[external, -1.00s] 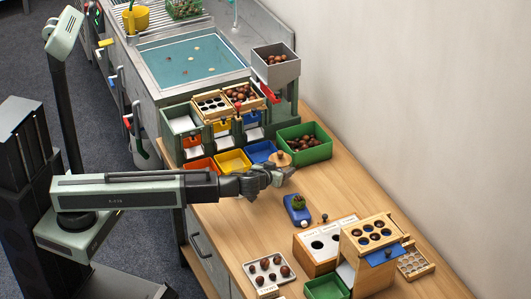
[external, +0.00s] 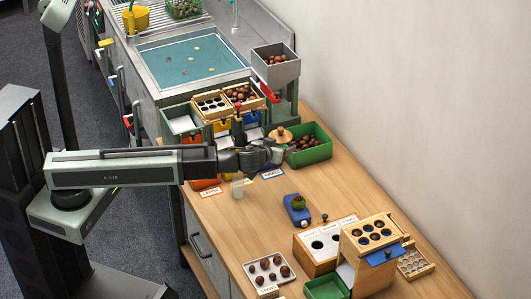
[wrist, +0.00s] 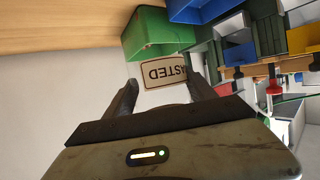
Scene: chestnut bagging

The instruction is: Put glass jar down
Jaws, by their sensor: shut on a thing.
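My gripper (external: 280,155) is above the wooden bench, in front of the green bin. It is shut on the glass jar, whose round wooden lid with a knob (external: 281,134) shows just above the fingers. The glass itself is hard to make out, mostly hidden by my fingers in the external view. In the wrist view my gripper (wrist: 160,85) has its fingers apart. A label (wrist: 165,72) ending in "ASTED", upside down, shows between them; I cannot tell whether it is on the jar.
The green bin (external: 318,151) of chestnuts stands behind my gripper. A small pale cylinder (external: 238,186) stands below my arm.

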